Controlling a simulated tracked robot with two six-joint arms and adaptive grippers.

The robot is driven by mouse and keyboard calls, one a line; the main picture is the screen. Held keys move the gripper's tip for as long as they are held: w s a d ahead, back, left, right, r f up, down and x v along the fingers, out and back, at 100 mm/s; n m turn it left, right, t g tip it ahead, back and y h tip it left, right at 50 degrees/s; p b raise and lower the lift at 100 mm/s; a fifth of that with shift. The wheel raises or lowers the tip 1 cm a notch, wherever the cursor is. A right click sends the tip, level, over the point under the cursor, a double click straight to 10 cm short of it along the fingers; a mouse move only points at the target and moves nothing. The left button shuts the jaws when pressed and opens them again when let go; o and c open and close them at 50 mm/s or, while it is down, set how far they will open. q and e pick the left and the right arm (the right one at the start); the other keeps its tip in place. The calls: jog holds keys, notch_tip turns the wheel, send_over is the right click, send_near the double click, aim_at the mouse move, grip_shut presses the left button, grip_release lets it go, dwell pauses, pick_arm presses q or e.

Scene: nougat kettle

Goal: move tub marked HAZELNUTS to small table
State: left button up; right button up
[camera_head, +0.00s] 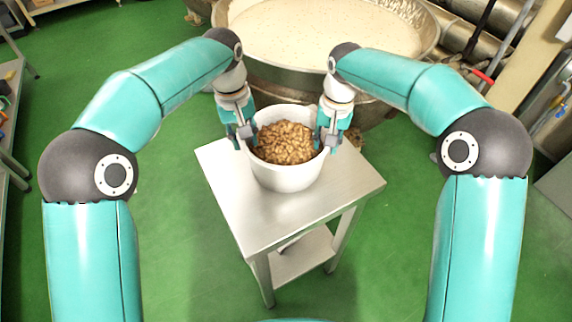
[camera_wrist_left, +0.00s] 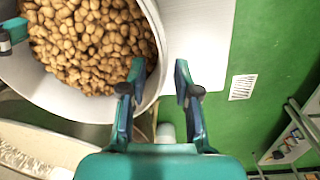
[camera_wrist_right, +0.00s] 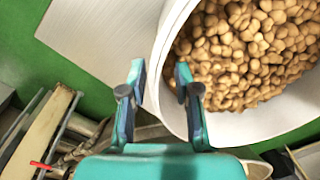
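A white round tub (camera_head: 286,177) full of brown nuts (camera_head: 285,142) stands upright on the small steel table (camera_head: 345,189); no marking on it shows. My left gripper (camera_head: 243,135) is at the tub's left rim. In the left wrist view its fingers (camera_wrist_left: 160,82) are apart, one over the inside of the tub and one outside, with space beside the rim. My right gripper (camera_head: 328,138) is at the right rim. In the right wrist view its fingers (camera_wrist_right: 160,82) also stand apart on either side of the rim, not visibly clamped on it.
A large round kettle (camera_head: 300,78) with pale contents stands just behind the table. Green floor (camera_head: 390,270) is free to both sides. Shelving (camera_head: 8,130) stands at the left edge, and pipes (camera_head: 482,60) run at the back right.

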jog(key=shift+r, duration=0.35)
pick_arm(q)
notch_tip(320, 180, up, 6)
jog(key=shift+a+r, duration=0.2)
jog(key=shift+a, duration=0.05)
pick_arm(e)
notch_tip(320, 180, up, 11)
jog(key=shift+d, duration=0.4)
jog(key=shift+s, duration=0.1)
